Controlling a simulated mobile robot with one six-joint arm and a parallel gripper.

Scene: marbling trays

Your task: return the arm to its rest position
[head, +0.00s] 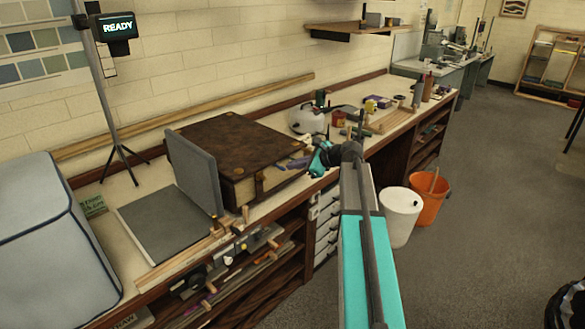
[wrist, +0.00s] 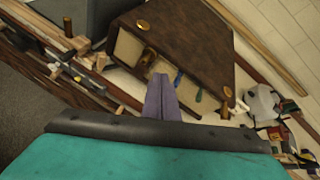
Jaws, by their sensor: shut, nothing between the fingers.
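My arm (head: 365,260), teal with a dark tube along it, reaches from the bottom right of the head view over the edge of the long bench. My gripper (head: 294,163) is at its far end, by the near right side of a big brown book. In the wrist view my gripper (wrist: 160,97) shows as two purple-grey fingers pressed together, with nothing between them. They point toward the book's edge. I cannot tell whether they touch it.
The big brown book (head: 228,146) lies on the bench beside an upright grey panel (head: 195,172). A white kettle-like pot (head: 307,119) and small items stand farther along. A white bin (head: 401,217) and an orange bucket (head: 428,196) are on the floor. The floor at right is mostly clear.

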